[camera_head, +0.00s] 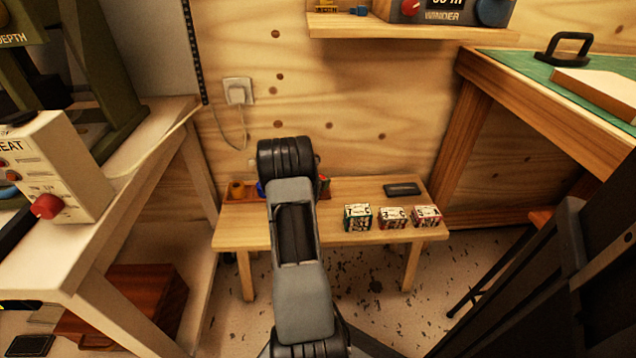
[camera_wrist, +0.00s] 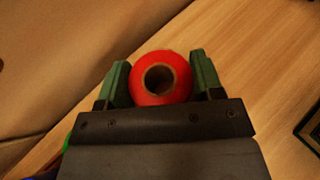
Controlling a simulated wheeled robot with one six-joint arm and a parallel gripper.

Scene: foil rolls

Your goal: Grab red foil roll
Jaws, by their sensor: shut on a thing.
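The red foil roll (camera_wrist: 160,96) stands out in the wrist view, seen end-on with its round hollow core facing the camera. My gripper (camera_wrist: 161,84) has its two green fingers on either side of the roll, shut on it. Wood shows behind the roll; I cannot tell whether the roll touches a surface below. In the head view my arm hides the gripper and most of the roll's area; only small red and green bits show at the arm's right edge.
A low wooden bench (camera_head: 240,236) stands against the wall. A white workbench (camera_head: 150,150) stands left, a green-topped table (camera_head: 540,85) right.

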